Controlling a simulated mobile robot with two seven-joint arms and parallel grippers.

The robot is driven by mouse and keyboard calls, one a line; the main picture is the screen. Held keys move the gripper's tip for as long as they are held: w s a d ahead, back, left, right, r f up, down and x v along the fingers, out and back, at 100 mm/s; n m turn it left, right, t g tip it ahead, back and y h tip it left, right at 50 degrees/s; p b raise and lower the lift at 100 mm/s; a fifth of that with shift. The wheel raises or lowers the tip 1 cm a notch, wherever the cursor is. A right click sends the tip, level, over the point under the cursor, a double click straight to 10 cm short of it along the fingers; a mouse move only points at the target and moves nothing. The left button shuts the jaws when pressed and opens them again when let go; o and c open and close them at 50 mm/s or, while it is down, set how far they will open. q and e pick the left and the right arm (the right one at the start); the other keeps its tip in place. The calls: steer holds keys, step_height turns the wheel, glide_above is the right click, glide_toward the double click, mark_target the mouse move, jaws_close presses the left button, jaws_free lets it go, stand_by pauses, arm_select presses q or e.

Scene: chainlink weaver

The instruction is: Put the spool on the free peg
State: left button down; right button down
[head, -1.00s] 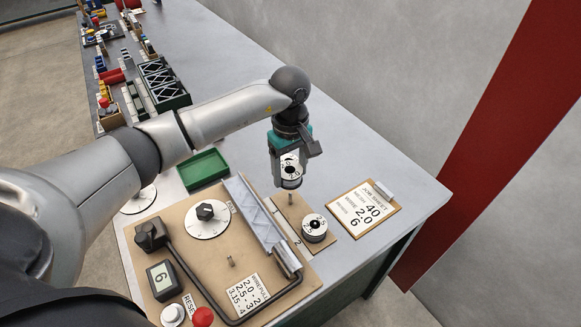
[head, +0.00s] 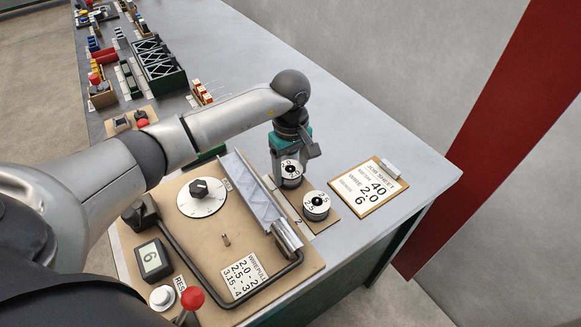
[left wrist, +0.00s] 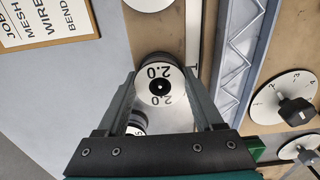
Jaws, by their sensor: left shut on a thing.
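The spool marked 2.0 (head: 291,170) is between the fingers of my left gripper (head: 290,172), upright, label up. It also shows in the left wrist view (left wrist: 160,72), with a finger on each side. The spool is low over the far part of a small brown peg board (head: 322,222), where the peg stood in view earlier. The peg is hidden now, so I cannot tell how far down the spool sits. The spool marked 2.5 (head: 316,205) stands on the near part of that board. My right gripper is not in view.
The bender board (head: 215,238) with its dial (head: 202,197) and grey lattice rail (head: 256,203) lies left of the peg board. The job sheet (head: 369,190) lies to the right. Another dark round thing (left wrist: 136,123) shows partly between the fingers. Bare table lies behind the gripper.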

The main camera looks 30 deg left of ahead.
arm_select(q)
jaws_free()
stand_by(0.3)
steer(key=shift+f, duration=0.1)
step_height(320, 180, up, 15)
steer(key=p, duration=0.1)
stand_by(0.4)
stand_by(0.4)
